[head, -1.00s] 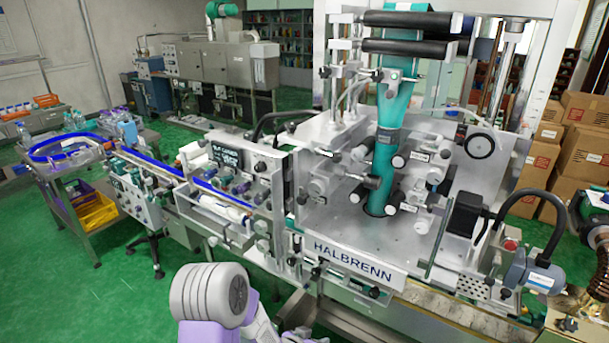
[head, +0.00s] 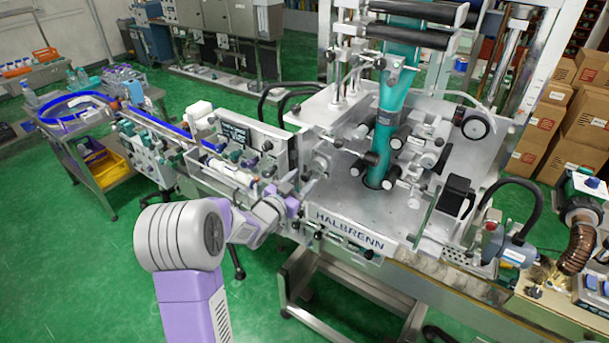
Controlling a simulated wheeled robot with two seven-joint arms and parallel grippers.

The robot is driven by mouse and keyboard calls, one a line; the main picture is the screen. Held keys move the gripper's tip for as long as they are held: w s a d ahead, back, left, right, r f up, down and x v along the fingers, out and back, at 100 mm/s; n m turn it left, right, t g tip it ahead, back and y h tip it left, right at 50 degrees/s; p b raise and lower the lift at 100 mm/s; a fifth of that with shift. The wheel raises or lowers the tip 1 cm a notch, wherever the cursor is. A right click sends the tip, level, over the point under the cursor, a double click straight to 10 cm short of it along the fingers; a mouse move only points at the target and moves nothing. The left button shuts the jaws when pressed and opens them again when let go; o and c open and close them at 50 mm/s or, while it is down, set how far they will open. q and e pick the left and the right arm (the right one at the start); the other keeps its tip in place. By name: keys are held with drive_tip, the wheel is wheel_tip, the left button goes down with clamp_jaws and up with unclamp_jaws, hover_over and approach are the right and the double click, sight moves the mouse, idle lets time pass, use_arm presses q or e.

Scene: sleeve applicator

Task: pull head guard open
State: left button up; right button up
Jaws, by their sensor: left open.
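The applicator head of the HALBRENN machine stands at the centre right, with a teal sleeve tube (head: 385,135) running down through rollers to the metal deck (head: 345,195). I cannot clearly single out the head guard; a thin upright panel edge (head: 430,212) stands at the right front of the deck. My left arm reaches in from the lower left. My left gripper (head: 303,190) is open, small in view, at the left front corner of the head, just left of the HALBRENN nameplate (head: 350,230). Whether it touches anything there is unclear. My right gripper is out of view.
A control box (head: 250,140) with knobs and a white roll (head: 232,174) lies close left of my left gripper. A blue-railed conveyor (head: 160,125) runs off left. A blue-grey motor (head: 515,252) sits at the right front. Cartons (head: 560,125) stand behind right.

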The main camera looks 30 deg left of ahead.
use_arm(q)
drive_tip(key=shift+w+d, duration=0.1)
drive_tip(key=shift+w, duration=0.8)
drive_tip(key=shift+c, duration=0.5)
clamp_jaws()
